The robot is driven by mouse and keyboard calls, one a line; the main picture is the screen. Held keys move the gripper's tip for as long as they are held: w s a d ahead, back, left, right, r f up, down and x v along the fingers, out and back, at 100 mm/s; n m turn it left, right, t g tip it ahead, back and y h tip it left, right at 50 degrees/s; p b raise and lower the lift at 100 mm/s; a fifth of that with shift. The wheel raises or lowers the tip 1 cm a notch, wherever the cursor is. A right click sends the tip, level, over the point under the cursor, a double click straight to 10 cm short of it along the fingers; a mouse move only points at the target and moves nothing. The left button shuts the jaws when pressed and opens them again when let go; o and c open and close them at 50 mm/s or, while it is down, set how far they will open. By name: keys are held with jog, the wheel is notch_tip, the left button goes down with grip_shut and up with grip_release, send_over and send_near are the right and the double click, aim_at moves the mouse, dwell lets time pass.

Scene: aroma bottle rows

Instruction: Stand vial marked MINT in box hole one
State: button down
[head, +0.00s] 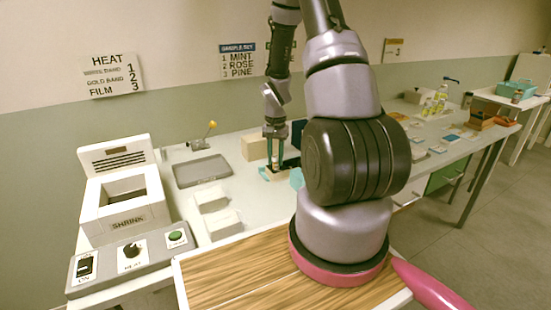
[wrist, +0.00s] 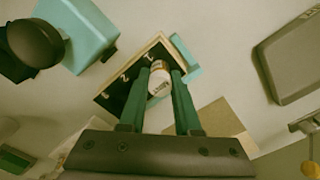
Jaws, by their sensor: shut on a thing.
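My gripper (wrist: 160,80) is shut on a small vial (wrist: 159,79) with a white top and an orange-brown band; the lettering on it is too small to read surely. The vial is held between the two green fingers, over the box (wrist: 108,94), which has a dark top, a pale wooden rim and several small white marks along one side. Whether the vial's lower end is inside a hole is hidden. In the head view my gripper (head: 276,148) points down at the box (head: 282,174) on the far part of the bench.
A teal block (wrist: 85,32) stands beside the box. A grey tray (head: 203,171) lies to the left, with a beige block (head: 254,147) behind the box. The shrink machine (head: 125,200) stands at left. A wall sign (head: 238,61) lists 1 MINT, 2 ROSE, 3 PINE.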

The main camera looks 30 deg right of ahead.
jog(key=shift+f, duration=0.1)
jog(key=c, duration=0.6)
grip_release()
notch_tip(320, 180, up, 12)
notch_tip(320, 180, up, 8)
jog(key=r+t, duration=0.1)
send_over(276, 156)
jog(key=s+a, duration=0.2)
jog(key=a, duration=0.1)
jog(key=s+a+r+n+t, duration=0.1)
jog(key=s+a+r+t, duration=0.1)
jog(key=s+r, duration=0.4)
jog(key=s+a+r+n+t+y, duration=0.1)
jog(key=s+a+r+n+t, duration=0.1)
jog(key=s+a+r, duration=0.3)
jog(key=s+a+r+n+t+y, duration=0.1)
jog(key=s+a+r+t, duration=0.1)
jog(key=s+r, duration=0.4)
jog(key=shift+s+a+r, duration=0.35)
jog(key=shift+a+r, duration=0.15)
jog(key=shift+a, duration=0.25)
